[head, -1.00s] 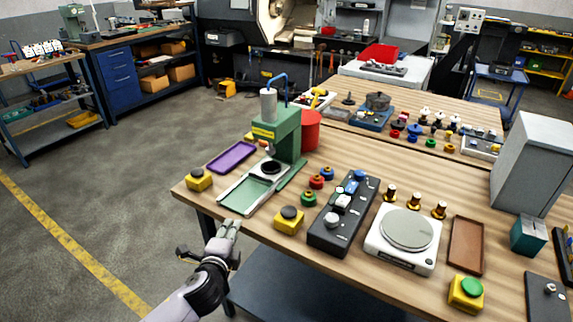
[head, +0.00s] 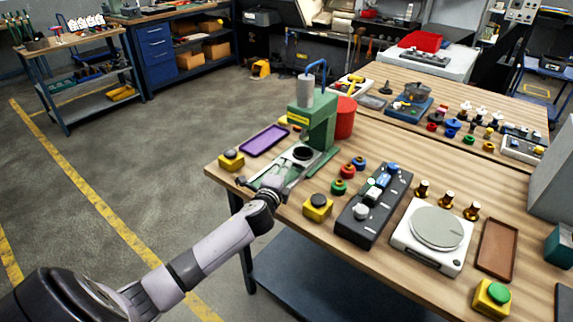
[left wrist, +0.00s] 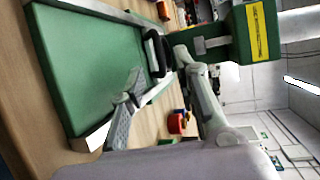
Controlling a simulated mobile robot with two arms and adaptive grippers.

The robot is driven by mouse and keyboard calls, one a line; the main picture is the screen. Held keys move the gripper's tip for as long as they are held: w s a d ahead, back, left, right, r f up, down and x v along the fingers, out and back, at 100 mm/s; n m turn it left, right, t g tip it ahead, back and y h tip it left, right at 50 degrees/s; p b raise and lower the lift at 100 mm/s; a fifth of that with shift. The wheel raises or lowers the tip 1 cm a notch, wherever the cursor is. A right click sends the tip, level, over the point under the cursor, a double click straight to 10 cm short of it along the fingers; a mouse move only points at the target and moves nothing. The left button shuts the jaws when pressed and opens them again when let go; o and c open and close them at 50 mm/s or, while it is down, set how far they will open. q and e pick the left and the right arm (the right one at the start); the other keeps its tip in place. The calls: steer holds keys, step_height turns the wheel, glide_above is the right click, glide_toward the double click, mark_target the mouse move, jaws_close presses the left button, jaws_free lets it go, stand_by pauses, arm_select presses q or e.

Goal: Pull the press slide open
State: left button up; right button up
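The green press (head: 316,122) stands near the left end of the bench. Its pale slide plate with a dark round ring (head: 303,153) is under the press head. A green tray with a pale rim runs out in front of it and fills much of the left wrist view (left wrist: 90,60). My left gripper (head: 277,182) is over the front part of this tray and hides some of it. In the left wrist view its two fingers (left wrist: 162,92) are spread apart, with the dark ring beyond them. I cannot tell if they touch the slide. My right gripper is out of view.
A purple tray (head: 264,140) and a yellow button box (head: 231,161) lie left of the press. Another yellow box (head: 318,206), a black fixture (head: 374,205) and a white scale (head: 431,235) are to the right. A red bin (head: 346,117) stands behind.

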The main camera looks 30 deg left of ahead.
arm_select(q)
steer(key=shift+x, duration=2.5)
steer(key=shift+f, duration=0.1)
steer(key=shift+c, duration=0.5)
jaws_close()
